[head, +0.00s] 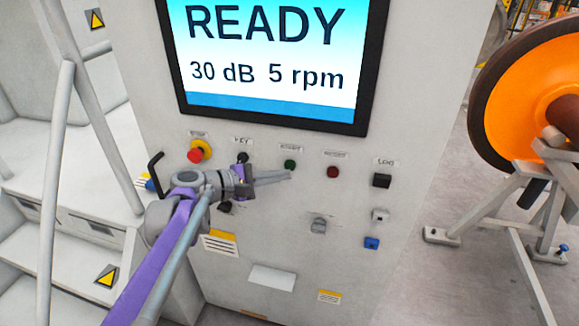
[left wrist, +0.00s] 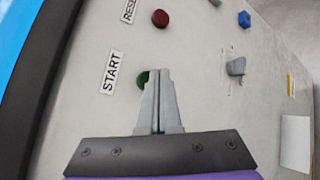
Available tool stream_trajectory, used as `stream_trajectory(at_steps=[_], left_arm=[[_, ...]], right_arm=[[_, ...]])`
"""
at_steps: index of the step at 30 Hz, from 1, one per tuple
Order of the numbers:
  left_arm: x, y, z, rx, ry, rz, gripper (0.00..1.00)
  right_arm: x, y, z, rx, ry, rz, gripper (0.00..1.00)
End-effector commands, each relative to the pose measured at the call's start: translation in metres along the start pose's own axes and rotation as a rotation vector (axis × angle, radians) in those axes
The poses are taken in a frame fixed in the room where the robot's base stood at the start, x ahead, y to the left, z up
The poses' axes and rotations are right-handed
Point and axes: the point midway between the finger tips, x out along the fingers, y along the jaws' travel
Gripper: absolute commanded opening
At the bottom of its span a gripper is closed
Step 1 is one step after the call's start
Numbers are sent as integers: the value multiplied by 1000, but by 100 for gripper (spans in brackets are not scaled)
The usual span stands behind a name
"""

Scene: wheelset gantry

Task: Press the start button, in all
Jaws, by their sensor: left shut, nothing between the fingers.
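The green start button (head: 290,165) is on the front of the white control cabinet, below the screen (head: 268,55) that reads READY, 30 dB, 5 rpm. My left gripper (head: 288,176) is shut and empty, its fingertips just below the green button in the head view. In the left wrist view the shut fingers (left wrist: 160,75) partly cover the green start button (left wrist: 143,78), beside its START label (left wrist: 112,72). I cannot tell whether the fingertips touch the panel. The dark red reset button (head: 332,172) is right of the green one and also shows in the left wrist view (left wrist: 160,19). My right gripper is not in view.
A red emergency stop (head: 196,155) and a key switch are left of the start button. An orange wheel (head: 530,95) on a grey stand is at right.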

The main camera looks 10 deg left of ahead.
Motion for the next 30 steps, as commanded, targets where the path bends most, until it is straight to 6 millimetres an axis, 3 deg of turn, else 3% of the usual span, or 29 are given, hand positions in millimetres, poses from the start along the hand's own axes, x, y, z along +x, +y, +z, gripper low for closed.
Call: stream_trajectory(at_steps=[30], left_arm=[[7, 5, -5, 0, 0, 0, 0]], right_arm=[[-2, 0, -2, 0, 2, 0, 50]])
